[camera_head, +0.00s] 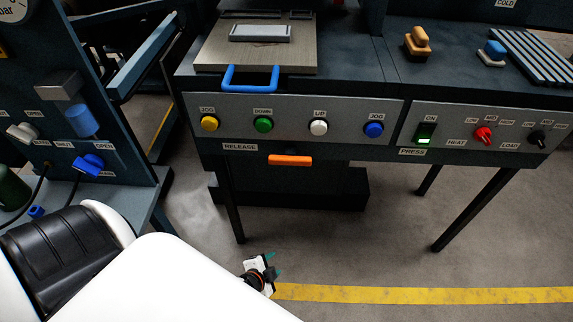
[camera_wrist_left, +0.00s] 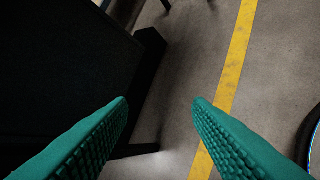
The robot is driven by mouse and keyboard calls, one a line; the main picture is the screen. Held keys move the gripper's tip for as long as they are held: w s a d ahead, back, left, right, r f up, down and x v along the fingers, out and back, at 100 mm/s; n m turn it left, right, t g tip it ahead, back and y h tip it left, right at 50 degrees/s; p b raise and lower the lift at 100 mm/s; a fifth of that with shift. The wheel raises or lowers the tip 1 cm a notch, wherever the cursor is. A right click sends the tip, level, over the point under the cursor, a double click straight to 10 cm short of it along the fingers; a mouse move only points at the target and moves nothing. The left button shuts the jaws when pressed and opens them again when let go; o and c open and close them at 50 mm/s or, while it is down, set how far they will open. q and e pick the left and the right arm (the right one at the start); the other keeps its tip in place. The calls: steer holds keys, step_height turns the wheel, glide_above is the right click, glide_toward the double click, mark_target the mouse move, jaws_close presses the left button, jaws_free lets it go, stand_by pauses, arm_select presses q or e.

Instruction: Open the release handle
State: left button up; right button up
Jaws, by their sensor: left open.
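The release handle is an orange bar (camera_head: 290,160) below the front panel of the press, just right of the "RELEASE" label (camera_head: 240,147). My left gripper (camera_head: 272,262) is low in the head view, below the orange handle and well apart from it. Its two teal fingers (camera_wrist_left: 160,105) are spread with nothing between them in the left wrist view. The handle does not show clearly in the left wrist view. My right gripper is in neither view.
The panel (camera_head: 290,118) carries yellow, green, white and blue buttons. A blue U-shaped handle (camera_head: 250,79) sticks out above them. Thin dark legs (camera_head: 475,210) stand under the press. The floor in front, with a yellow line (camera_head: 420,294), is open.

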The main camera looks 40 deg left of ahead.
arm_select(q)
steer(key=w+a+r+m+t+y+b, duration=0.1)
steer(key=w+a+r+m+t+b, duration=0.15)
steer(key=r, duration=0.25)
steer(key=w+a+r+m+t+b, duration=0.1)
steer(key=w+r+t, duration=0.1)
steer(key=w+r, duration=0.3)
steer(key=m+t+y+b, duration=0.1)
steer(key=m+t+b, duration=0.2)
steer(key=m+t, duration=0.1)
glide_toward(288, 163)
steer(key=w, duration=0.3)
steer(key=w+a, duration=0.1)
steer(key=w, duration=0.3)
steer(key=w+p, duration=0.1)
steer(key=w, duration=0.3)
steer(key=shift+a, duration=0.25)
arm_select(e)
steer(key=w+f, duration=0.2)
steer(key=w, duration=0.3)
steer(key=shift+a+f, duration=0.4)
arm_select(q)
steer(key=shift+c, duration=0.5)
